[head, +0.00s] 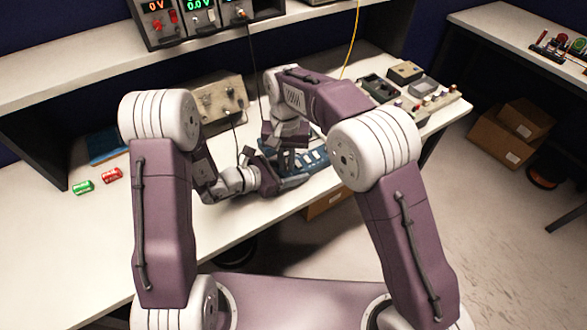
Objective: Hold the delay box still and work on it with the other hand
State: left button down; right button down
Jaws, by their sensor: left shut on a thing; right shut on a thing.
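The delay box appears to be the blue box (314,158) with pale patches on top, on the white bench near its front edge; my arms and grippers cover much of it. My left gripper (283,183) comes in low from the left and is shut on the near left side of the box. My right gripper (289,158) points down from above and is shut at the box's top, close to the left one. The part between its fingers is too small and hidden to make out.
A beige knobbed instrument (221,103) with cables stands behind on the bench (222,230). Green (83,187) and red (112,175) small items lie at left, by a blue mat (108,146). Trays and parts (422,86) fill the right end. Power supplies (199,20) stand on the shelf.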

jog(key=m, duration=0.3)
jog(key=shift+m, duration=0.4)
jog(key=c, duration=1.3)
grip_release()
jog(key=shift+o, duration=0.2)
